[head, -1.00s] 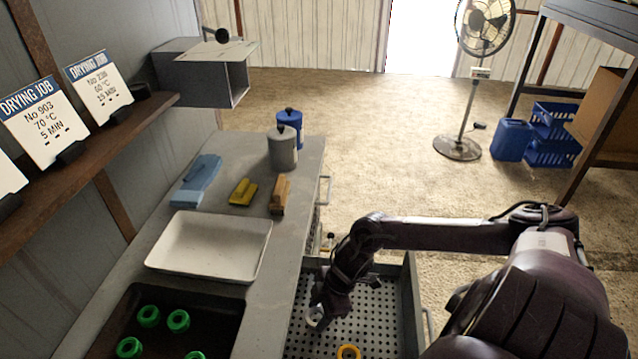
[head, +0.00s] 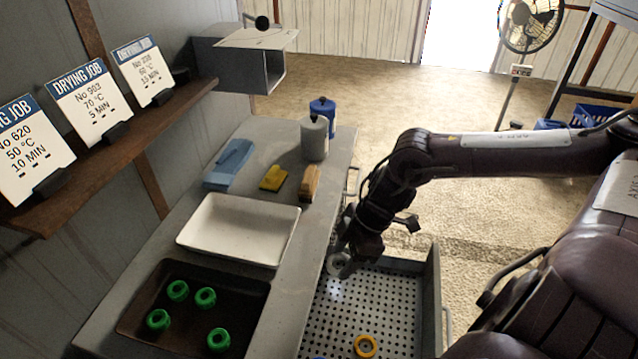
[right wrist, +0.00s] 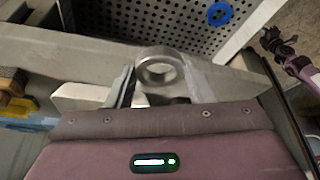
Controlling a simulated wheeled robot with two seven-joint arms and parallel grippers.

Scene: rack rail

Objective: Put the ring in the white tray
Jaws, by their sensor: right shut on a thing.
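A grey metal ring (head: 338,264) is held in my right gripper (head: 345,268), above the far left part of the perforated drawer (head: 350,310). In the right wrist view the ring (right wrist: 158,68) sits between the two fingers of the right gripper (right wrist: 163,85), its hole visible. The white tray (head: 238,230) lies on the grey bench to the left of the gripper and is empty.
A dark tray (head: 245,325) with several green rings (head: 205,298) lies in front of the white tray. A yellow ring (head: 365,346) and a blue ring (right wrist: 220,14) lie in the drawer.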

